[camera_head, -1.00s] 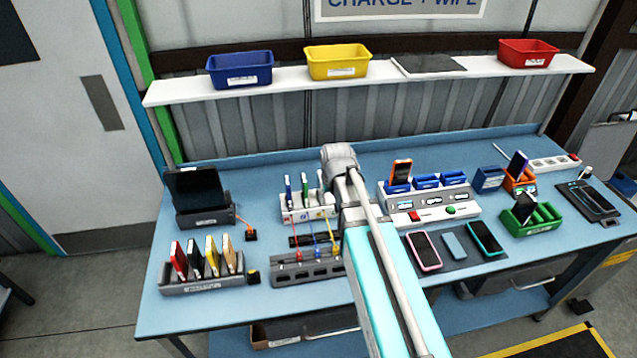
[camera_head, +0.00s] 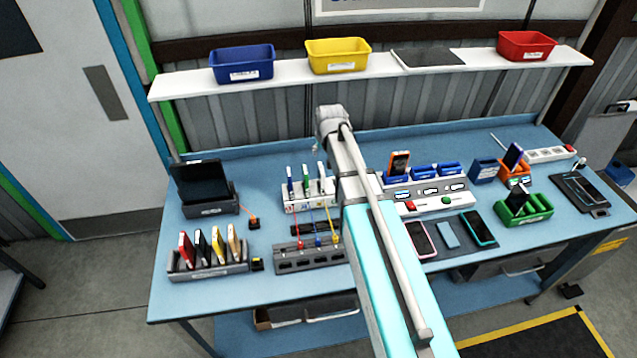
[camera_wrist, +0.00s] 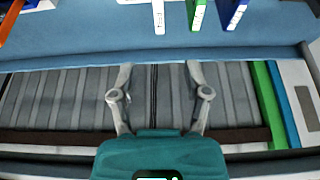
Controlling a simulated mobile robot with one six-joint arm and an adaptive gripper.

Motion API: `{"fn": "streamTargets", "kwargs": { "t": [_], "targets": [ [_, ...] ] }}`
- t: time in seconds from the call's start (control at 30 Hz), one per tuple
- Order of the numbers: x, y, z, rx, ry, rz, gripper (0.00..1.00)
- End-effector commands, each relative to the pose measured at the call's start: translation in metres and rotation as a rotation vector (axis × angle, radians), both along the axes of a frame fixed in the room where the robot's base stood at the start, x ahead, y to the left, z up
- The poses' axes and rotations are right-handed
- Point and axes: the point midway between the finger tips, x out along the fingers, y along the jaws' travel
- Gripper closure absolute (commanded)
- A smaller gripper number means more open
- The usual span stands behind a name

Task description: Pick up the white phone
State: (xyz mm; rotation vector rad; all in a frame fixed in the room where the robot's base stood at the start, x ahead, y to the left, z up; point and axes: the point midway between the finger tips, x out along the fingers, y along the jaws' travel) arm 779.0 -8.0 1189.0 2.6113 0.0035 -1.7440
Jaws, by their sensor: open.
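The white phone (camera_head: 321,178) stands upright at the right end of a white rack (camera_head: 298,206), beside a green phone (camera_head: 306,180) and a blue phone (camera_head: 290,182). In the wrist view, which looks upside down, the white phone (camera_wrist: 158,16) is at the top edge, with the green phone (camera_wrist: 197,14) and blue phone (camera_wrist: 236,14) to its right. My gripper (camera_wrist: 158,70) is open and empty. Its fingers show against the ribbed wall panel, apart from the phone. In the head view my arm hides most of the gripper.
A front rack (camera_head: 210,271) holds several phones. A cable dock (camera_head: 308,261) stands before the white rack. A tablet stands on a dock (camera_head: 207,209) at left. A charger (camera_head: 430,198) is right of my arm. A shelf (camera_head: 290,81) with bins runs along the wall behind.

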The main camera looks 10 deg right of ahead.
Motion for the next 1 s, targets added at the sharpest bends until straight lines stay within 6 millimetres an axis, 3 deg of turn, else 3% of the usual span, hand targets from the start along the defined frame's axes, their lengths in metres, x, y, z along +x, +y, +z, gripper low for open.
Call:
{"fn": "streamTargets", "kwargs": {
  "t": [1.0],
  "targets": [
    [0.029,-0.002,-0.072,0.000,0.001,-0.002,0.39]
  ]
}}
